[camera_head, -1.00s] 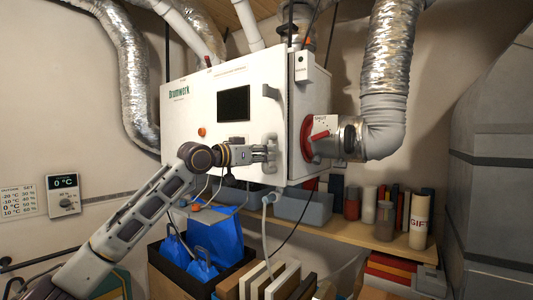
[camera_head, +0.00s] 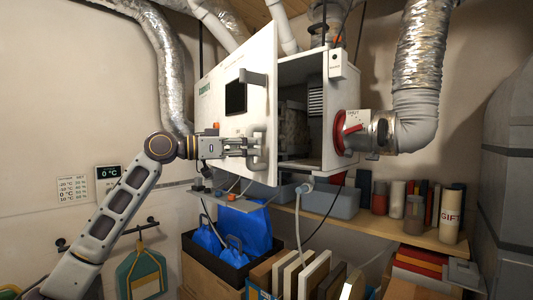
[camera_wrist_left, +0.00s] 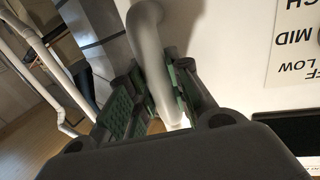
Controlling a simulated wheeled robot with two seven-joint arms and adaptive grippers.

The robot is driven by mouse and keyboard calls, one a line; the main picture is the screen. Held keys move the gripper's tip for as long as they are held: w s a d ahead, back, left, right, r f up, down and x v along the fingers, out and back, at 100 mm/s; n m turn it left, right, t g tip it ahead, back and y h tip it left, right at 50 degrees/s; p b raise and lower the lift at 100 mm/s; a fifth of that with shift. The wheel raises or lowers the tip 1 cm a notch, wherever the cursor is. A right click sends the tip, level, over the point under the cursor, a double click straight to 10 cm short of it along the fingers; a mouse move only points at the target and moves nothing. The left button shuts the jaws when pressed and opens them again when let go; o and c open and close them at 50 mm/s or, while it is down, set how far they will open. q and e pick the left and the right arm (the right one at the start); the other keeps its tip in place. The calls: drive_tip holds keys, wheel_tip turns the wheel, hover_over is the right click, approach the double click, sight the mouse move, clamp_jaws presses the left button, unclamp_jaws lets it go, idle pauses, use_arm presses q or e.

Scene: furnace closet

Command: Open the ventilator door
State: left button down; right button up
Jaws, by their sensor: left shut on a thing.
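The ventilator door (camera_head: 222,115) is a white panel with a dark screen, an orange knob and two grey handles. It stands swung open to the left, away from the white ventilator box (camera_head: 323,80), whose dark inside shows. My left gripper (camera_head: 250,147) is shut on the lower grey door handle (camera_head: 261,150). In the left wrist view the curved grey handle (camera_wrist_left: 148,50) passes between the green-padded fingers (camera_wrist_left: 155,95). My right gripper is not in view.
Below are a shelf (camera_head: 350,222) with jars, a black crate (camera_head: 222,259) with blue bags, and upright boards.

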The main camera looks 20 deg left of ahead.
use_arm(q)
drive_tip(key=b+v, duration=0.7)
drive_tip(key=v, duration=1.7)
drive_tip(key=shift+a+m+g+h, duration=0.4)
drive_tip(key=shift+a, duration=0.05)
drive_tip(key=c, duration=1.4)
unclamp_jaws()
drive_tip(key=shift+o, duration=0.5)
drive_tip(key=v, duration=1.2)
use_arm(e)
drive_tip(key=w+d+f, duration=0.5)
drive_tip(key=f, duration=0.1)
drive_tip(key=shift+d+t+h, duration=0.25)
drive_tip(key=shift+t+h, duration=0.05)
